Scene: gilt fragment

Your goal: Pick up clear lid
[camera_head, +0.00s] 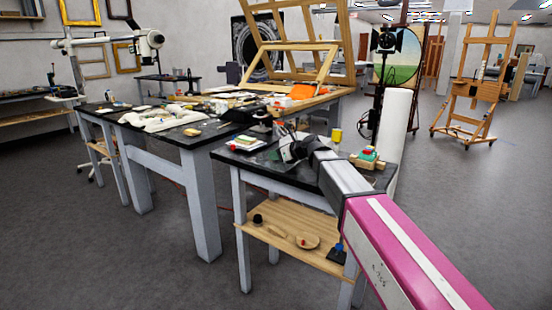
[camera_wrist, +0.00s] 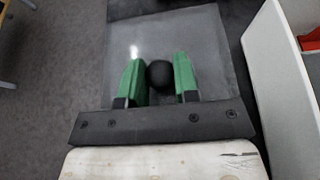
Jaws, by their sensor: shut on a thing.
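The clear lid (camera_wrist: 190,32) shows in the wrist view as a see-through, greyish panel with a bright glint and a round black knob (camera_wrist: 159,73). My gripper (camera_wrist: 158,76) has its green fingers on either side of the knob and is shut on it. The near part of the lid is hidden behind my gripper. In the head view my gripper (camera_head: 290,150) is over the small black-topped table (camera_head: 262,160). The lid is hard to make out there, and I cannot tell whether it is clear of the surface.
A white-walled thing (camera_wrist: 268,85) stands close on the right in the wrist view. A wooden shelf (camera_head: 285,232) holds small items below.

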